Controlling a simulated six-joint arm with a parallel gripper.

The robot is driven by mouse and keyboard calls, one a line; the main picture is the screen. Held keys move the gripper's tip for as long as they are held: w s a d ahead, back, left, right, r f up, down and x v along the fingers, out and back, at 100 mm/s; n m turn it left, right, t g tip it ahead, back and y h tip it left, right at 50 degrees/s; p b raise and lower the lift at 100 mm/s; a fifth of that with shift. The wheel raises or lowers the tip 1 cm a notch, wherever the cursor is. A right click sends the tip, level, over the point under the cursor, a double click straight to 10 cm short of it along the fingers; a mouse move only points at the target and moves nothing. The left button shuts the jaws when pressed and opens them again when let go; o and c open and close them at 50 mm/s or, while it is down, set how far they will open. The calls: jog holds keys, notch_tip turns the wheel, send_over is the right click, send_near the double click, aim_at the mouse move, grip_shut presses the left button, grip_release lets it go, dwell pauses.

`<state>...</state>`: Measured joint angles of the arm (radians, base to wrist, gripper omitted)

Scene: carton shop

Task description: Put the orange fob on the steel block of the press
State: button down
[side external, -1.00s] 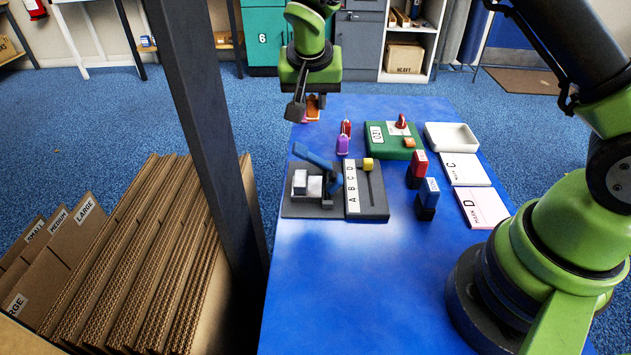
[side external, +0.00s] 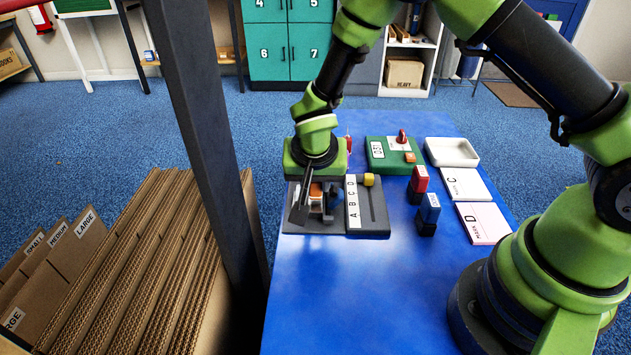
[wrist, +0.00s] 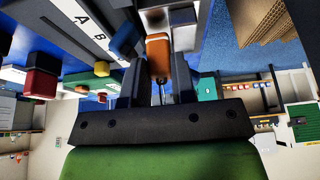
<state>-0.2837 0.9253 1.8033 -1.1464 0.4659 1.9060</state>
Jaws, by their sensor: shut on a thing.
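My gripper (side external: 316,192) is shut on the orange fob (side external: 315,189) and holds it over the left part of the grey press (side external: 300,222). In the wrist view the orange fob (wrist: 158,55) sits between the two dark fingers of my gripper (wrist: 158,80). The pale steel block (wrist: 154,18) shows just beyond the fob's far end in that view. In the side view the block is mostly hidden behind my gripper. I cannot tell whether the fob touches the block. The press's blue lever is largely hidden there too.
Right of the press's lettered strip (side external: 352,200) is a slider with a yellow knob (side external: 369,180). A green board (side external: 380,158), white tray (side external: 452,152), cards C and D, and red (side external: 418,180) and blue (side external: 429,208) stamps stand further right. The front of the blue table is clear.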

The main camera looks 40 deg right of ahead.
jog(key=shift+f, duration=0.4)
jog(key=shift+f, duration=0.1)
jog(key=c, duration=1.2)
grip_release()
jog(key=v, duration=1.2)
jog(key=s+d+r+n+t+y, duration=0.1)
jog(key=s+r, duration=0.4)
jog(key=s, duration=0.1)
jog(key=s+d+r+n+t+y, duration=0.1)
jog(key=s+d+r+n+y, duration=0.1)
jog(key=s+r, duration=0.3)
jog(key=s+d+r+n+t+y, duration=0.2)
jog(key=s+r, duration=0.3)
jog(key=s, duration=0.2)
jog(key=shift+d+r, duration=0.1)
jog(key=shift+r, duration=0.05)
